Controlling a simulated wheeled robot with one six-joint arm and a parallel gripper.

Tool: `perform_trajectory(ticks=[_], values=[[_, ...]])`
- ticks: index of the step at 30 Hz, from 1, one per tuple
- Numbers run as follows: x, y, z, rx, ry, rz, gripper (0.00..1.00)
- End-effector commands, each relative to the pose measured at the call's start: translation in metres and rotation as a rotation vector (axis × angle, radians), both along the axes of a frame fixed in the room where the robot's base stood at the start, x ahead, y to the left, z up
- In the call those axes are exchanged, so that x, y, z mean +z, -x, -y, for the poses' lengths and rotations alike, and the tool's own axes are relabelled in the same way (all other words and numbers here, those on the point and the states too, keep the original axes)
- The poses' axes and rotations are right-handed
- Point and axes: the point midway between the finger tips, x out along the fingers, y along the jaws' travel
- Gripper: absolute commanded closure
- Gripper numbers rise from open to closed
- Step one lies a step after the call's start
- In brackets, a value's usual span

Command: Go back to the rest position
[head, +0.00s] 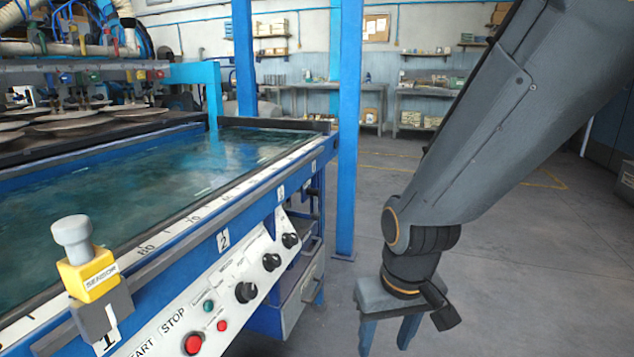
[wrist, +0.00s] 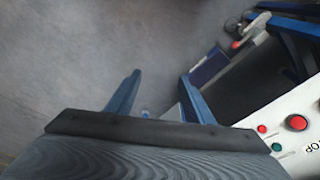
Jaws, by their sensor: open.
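My gripper (head: 388,333) hangs at the lower right in the head view, pointing down, with its two blue fingers spread apart and nothing between them. Its fingertips are cut off by the bottom edge there. In the wrist view my gripper (wrist: 157,82) is also open and empty above the grey floor (wrist: 70,60). The panel carries black knobs, a red button (head: 193,344) and a green button (head: 208,306).
A yellow sensor block (head: 88,272) with a grey knob stands on the dryer's near rim. A blue post (head: 347,130) rises behind the dryer's right end. Workbenches (head: 425,95) and shelves line the back wall. Open floor (head: 500,270) lies to the right.

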Motion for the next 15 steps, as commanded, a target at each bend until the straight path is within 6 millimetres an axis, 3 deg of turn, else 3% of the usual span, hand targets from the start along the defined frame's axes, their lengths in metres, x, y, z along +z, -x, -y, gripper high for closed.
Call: perform_trajectory(ticks=[6,15], values=[[0.004,0.034,-0.056,0.161,0.004,-0.055,0.52],[0.009,0.071,-0.095,0.295,0.015,-0.106,0.52]])
